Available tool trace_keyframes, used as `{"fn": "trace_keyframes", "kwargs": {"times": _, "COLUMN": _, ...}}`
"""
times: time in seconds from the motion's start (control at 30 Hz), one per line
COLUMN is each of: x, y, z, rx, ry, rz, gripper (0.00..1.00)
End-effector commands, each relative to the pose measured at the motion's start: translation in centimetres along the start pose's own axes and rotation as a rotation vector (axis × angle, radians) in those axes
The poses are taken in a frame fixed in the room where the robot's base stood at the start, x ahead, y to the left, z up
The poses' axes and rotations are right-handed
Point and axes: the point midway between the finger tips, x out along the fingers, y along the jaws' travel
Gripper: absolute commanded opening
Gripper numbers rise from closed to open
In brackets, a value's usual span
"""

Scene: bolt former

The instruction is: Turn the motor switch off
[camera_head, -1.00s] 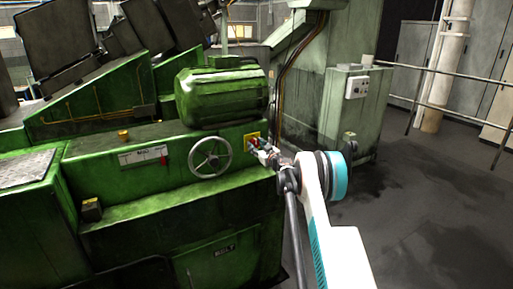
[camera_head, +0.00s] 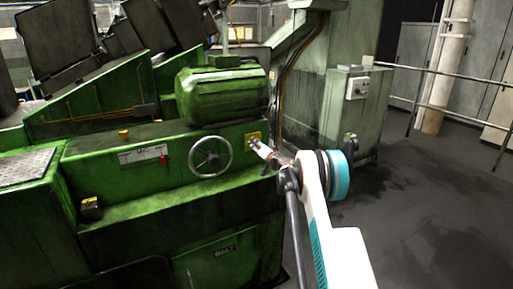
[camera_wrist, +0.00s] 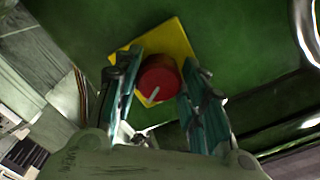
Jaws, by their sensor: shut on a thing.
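The motor switch (camera_wrist: 160,80) is a round red knob with a white pointer line on a yellow plate (camera_wrist: 174,36). The plate (camera_head: 252,135) sits on the right end of the green machine's front, right of the handwheel. My gripper (camera_head: 257,145) reaches the switch from the right. In the wrist view its two fingers (camera_wrist: 160,70) stand on either side of the red knob and are shut on it. The pointer line slants toward the lower left of the wrist view. In the head view, the gripper hides the knob.
A metal handwheel (camera_head: 210,157) stands out just left of the switch. A large green motor (camera_head: 222,92) sits above it. A grey control box (camera_head: 355,90) is at the back right. The dark floor (camera_head: 430,200) at the right is clear up to the railing.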

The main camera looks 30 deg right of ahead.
Motion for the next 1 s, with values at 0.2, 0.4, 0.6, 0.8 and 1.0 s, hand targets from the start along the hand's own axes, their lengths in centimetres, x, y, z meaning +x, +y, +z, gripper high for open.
{"fn": "trace_keyframes", "kwargs": {"times": 0.2, "x": 0.0, "y": -0.05, "z": -0.03, "rx": 0.202, "ry": 0.001, "rz": 0.001, "gripper": 0.14}}
{"fn": "trace_keyframes", "kwargs": {"times": 0.4, "x": -0.01, "y": -0.11, "z": -0.06, "rx": 0.364, "ry": 0.001, "rz": 0.001, "gripper": 0.14}}
{"fn": "trace_keyframes", "kwargs": {"times": 0.6, "x": -0.01, "y": -0.14, "z": -0.09, "rx": 0.484, "ry": 0.001, "rz": 0.001, "gripper": 0.14}}
{"fn": "trace_keyframes", "kwargs": {"times": 0.8, "x": -0.02, "y": -0.16, "z": -0.11, "rx": 0.557, "ry": 0.001, "rz": 0.001, "gripper": 0.14}}
{"fn": "trace_keyframes", "kwargs": {"times": 1.0, "x": -0.02, "y": -0.16, "z": -0.13, "rx": 0.588, "ry": 0.001, "rz": 0.001, "gripper": 0.15}}
